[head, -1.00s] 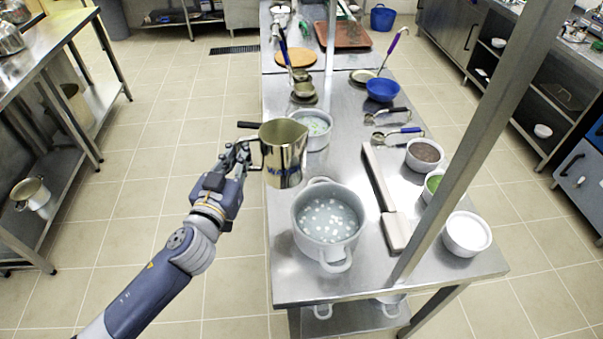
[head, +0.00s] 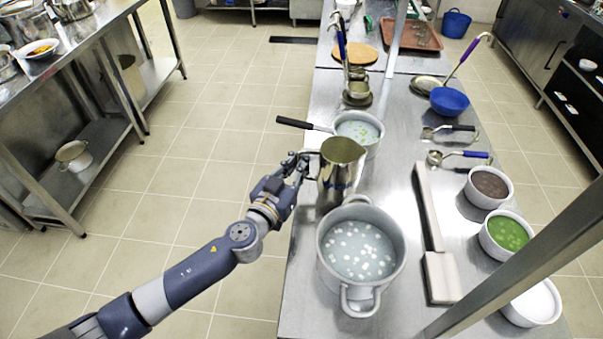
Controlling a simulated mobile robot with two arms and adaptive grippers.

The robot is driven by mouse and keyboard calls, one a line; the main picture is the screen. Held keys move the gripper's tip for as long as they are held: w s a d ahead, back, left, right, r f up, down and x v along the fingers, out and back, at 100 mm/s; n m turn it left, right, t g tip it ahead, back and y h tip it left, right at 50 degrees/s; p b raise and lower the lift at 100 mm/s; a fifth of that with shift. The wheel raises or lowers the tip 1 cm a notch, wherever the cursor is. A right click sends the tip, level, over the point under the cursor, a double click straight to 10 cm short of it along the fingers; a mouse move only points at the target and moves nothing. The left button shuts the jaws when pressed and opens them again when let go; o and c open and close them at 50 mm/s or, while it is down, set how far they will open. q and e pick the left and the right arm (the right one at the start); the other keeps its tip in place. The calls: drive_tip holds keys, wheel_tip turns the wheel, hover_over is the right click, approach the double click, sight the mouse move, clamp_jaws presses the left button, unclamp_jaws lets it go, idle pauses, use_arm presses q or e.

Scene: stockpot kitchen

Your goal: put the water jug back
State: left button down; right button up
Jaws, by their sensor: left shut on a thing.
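The metal water jug (head: 340,168) is at the left edge of the steel table, just behind the large stockpot and in front of the smaller saucepan. It looks upright. My left gripper (head: 306,168) is shut on the jug at its left side, where the handle is. I cannot tell whether the jug's base touches the table, as the stockpot's rim partly hides its lower part. My right gripper is not in view.
The grey stockpot (head: 361,250) with white pieces in liquid stands close in front. The saucepan (head: 359,130) has a black handle (head: 305,124) reaching left. A long paddle (head: 431,225) lies to the right, beside bowls. A slanted post (head: 520,270) crosses the lower right.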

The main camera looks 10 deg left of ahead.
use_arm(q)
wheel_tip(320, 180, down, 2)
drive_tip(key=shift+f+b, duration=0.2)
drive_tip(key=shift+b, duration=0.15)
drive_tip(key=shift+f, duration=0.4)
drive_tip(key=shift+f+b, duration=0.1)
drive_tip(key=shift+b, duration=0.2)
drive_tip(key=c, duration=1.7)
unclamp_jaws()
drive_tip(key=shift+o, duration=0.2)
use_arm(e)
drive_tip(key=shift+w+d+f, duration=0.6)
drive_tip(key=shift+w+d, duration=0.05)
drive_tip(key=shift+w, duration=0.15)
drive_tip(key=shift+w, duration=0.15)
